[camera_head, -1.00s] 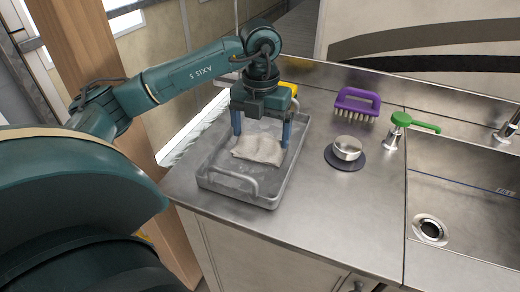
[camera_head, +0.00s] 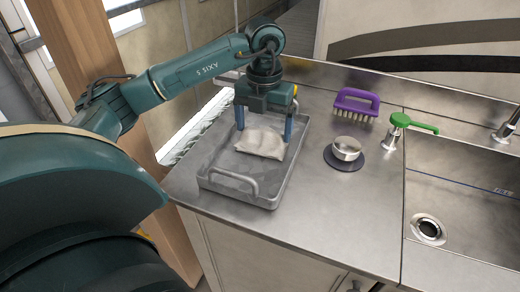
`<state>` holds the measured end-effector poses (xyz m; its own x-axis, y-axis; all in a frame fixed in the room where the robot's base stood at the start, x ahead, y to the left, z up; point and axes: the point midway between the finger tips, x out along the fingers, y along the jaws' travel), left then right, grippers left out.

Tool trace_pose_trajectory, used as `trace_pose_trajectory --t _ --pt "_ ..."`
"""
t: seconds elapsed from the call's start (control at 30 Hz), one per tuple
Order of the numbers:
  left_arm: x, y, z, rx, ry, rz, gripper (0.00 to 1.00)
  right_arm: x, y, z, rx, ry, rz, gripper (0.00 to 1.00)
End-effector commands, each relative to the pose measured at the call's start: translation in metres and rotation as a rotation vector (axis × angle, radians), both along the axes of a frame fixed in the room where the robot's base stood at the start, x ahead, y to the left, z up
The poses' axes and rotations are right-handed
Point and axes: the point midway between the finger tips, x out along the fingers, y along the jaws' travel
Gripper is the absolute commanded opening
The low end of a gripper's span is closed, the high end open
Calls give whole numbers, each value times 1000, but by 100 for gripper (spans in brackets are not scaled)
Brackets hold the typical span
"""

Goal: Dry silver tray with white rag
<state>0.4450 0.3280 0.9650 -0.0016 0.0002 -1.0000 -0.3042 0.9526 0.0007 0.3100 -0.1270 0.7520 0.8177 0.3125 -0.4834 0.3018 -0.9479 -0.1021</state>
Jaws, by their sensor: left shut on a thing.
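The silver tray (camera_head: 218,176) lies on the steel counter at its left end, with a raised rim and a handle at the near side. The white rag (camera_head: 261,143) lies bunched on the tray floor, toward the far half. My left gripper (camera_head: 263,133) comes down over the tray from above, with its two blue fingers on either side of the rag. It is shut on the rag, which seems to touch the tray floor. Part of the rag's far edge is hidden by the gripper. My right gripper does not show.
A purple brush (camera_head: 356,106) stands at the back of the counter. A small metal bowl (camera_head: 346,149) sits on a dark round mat right of the tray. A yellow thing is partly hidden behind my gripper.

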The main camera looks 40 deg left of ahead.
Motion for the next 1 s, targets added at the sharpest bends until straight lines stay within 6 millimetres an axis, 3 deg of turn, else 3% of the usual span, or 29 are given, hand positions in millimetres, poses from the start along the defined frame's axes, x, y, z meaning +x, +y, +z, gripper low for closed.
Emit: trace_pose_trajectory --t 0.3,0.57,0.8,1.0 --pt "-20 -6 5 -1 -1 0 72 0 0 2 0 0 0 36" --pt "-21 -7 7 0 -2 0 72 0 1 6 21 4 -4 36" --pt "-21 -7 35 0 -3 0 72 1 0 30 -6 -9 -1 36" --pt "-21 -7 55 0 -3 0 72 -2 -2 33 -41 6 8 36"
